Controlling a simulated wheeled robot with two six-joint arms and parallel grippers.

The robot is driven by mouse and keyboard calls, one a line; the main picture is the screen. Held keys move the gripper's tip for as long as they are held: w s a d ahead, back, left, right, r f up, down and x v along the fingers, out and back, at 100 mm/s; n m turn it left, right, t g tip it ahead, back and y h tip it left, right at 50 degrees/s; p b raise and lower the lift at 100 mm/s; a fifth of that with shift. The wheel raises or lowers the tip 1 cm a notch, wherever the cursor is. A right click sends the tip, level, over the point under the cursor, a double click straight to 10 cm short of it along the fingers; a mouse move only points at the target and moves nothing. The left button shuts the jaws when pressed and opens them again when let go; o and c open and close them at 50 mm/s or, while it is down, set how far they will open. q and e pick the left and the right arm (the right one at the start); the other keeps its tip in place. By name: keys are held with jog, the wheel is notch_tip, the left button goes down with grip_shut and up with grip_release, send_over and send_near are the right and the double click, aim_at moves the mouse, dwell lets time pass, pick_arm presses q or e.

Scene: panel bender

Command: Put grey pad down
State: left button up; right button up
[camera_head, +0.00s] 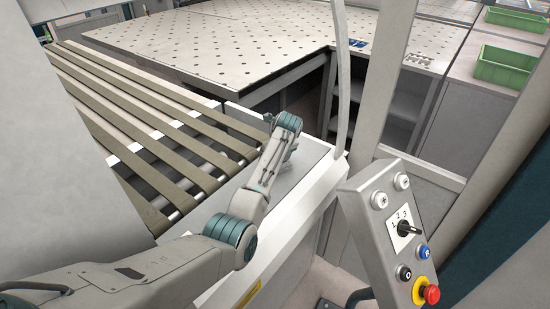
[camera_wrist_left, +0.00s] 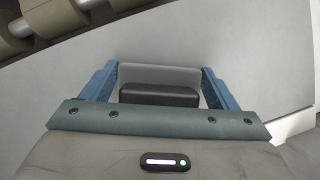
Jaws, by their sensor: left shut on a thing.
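My left gripper (camera_wrist_left: 159,84) shows in the left wrist view, with its two blue fingers on either side of a grey pad (camera_wrist_left: 160,75) with a dark block-like part along its near side. The gripper is shut on the pad. Below it is a pale grey flat surface; I cannot tell whether the pad touches it. In the head view my left arm reaches over the light grey ledge (camera_head: 308,158) beside the belts. My wrist hides the fingers and the pad there. My right gripper is not in view.
A belt conveyor (camera_head: 150,105) runs along the left of the ledge. A control box (camera_head: 385,225) with a red stop button and a pale post (camera_head: 375,85) stand at the right.

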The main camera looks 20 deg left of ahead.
pick_arm(q)
jog(key=o, duration=0.8)
jog(key=shift+f, duration=0.1)
jog(key=b+v, duration=0.2)
jog(key=v, duration=1)
jog(key=shift+d+b, duration=0.1)
jog(key=shift+b, duration=0.3)
